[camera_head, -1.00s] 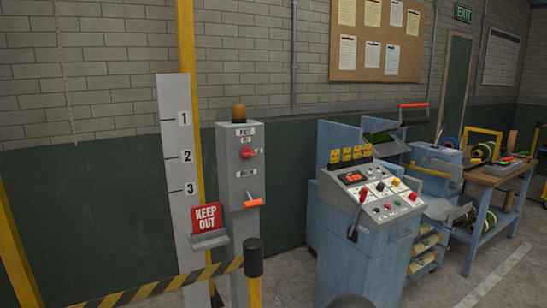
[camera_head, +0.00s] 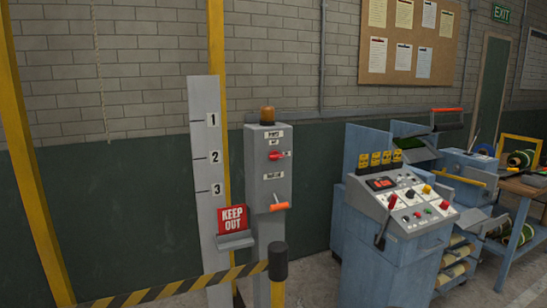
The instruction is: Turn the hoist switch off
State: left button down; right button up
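A grey switch pillar (camera_head: 268,228) stands left of centre with an amber beacon (camera_head: 267,115) on top. A red rotary switch (camera_head: 275,156) sits on its upper front with small labels around it; the lettering is too small to read surely. An orange-ended lever (camera_head: 280,207) sticks out lower on the same pillar. I cannot tell which of these is the hoist switch, nor its setting. Neither of my grippers shows in the view.
A yellow-black barrier bar (camera_head: 185,284) runs to a dark-topped post (camera_head: 278,262) in front of the pillar. A red KEEP OUT sign (camera_head: 233,219) is beside a numbered board (camera_head: 207,150). A blue control console (camera_head: 400,220) stands right, with a workbench (camera_head: 519,187) beyond.

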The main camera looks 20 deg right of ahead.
aim_at(275, 155)
jog(key=u, duration=0.05)
jog(key=i, duration=0.95)
jog(key=z, duration=0.1)
